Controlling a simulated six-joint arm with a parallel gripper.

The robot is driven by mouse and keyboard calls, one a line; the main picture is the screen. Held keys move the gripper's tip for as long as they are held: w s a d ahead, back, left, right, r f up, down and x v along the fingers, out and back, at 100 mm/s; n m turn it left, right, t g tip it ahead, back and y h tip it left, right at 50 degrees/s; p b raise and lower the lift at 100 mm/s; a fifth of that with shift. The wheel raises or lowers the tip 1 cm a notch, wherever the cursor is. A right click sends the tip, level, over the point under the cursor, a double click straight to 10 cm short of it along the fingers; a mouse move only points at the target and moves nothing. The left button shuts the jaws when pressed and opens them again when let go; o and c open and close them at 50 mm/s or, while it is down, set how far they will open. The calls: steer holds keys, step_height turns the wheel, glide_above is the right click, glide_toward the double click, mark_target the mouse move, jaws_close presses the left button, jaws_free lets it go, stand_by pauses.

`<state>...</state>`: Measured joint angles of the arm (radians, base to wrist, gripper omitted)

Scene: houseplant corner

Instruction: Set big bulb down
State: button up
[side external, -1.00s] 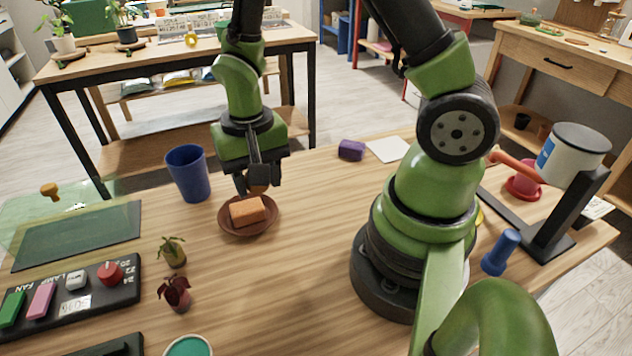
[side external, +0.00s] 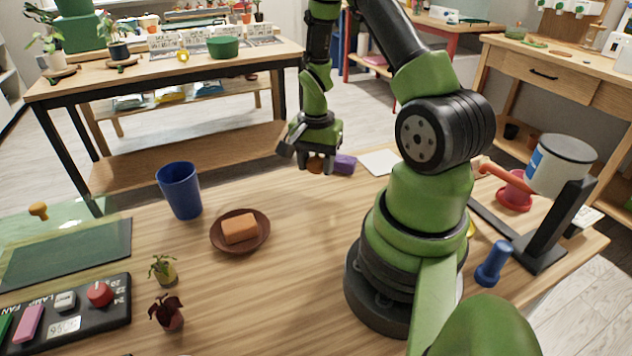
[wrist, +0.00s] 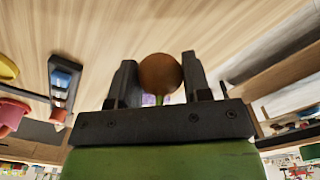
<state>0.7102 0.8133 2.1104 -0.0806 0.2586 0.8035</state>
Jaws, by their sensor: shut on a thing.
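The big bulb (side external: 315,165) is a round brown ball, seen small and partly covered by the fingers in the side view. In the wrist view the bulb (wrist: 160,74) sits between the two dark fingers, with a short green sprout showing below it. My gripper (side external: 316,167) is shut on it and points down near the table's far edge, just left of a purple block (side external: 345,165). I cannot tell whether the bulb touches the table.
A brown saucer (side external: 263,241) holds an orange block (side external: 240,228). A blue cup (side external: 180,190) stands behind it to the left. A white sheet (side external: 380,162) lies right of the purple block. The wood between saucer and my arm's base is clear.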

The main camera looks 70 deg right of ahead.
mark_target(316, 191)
steer(key=shift+f, duration=2.35)
steer(key=shift+f, duration=0.1)
steer(key=o, duration=0.9)
step_height(316, 191, up, 12)
steer(key=shift+f, duration=0.1)
steer(key=a+r+n+t, duration=0.5)
steer(key=a+r+n, duration=0.4)
steer(key=a+r, duration=0.65)
steer(key=s+a+r+n, duration=0.1)
steer(key=s, duration=0.1)
steer(key=s+a+r+n+t+y, duration=0.1)
steer(key=s+a+n, duration=0.1)
steer(key=s+a+r+n+t+y, duration=0.1)
steer(key=s+a+n, duration=0.1)
steer(key=shift+s+r, duration=0.1)
steer(key=shift+r, duration=0.2)
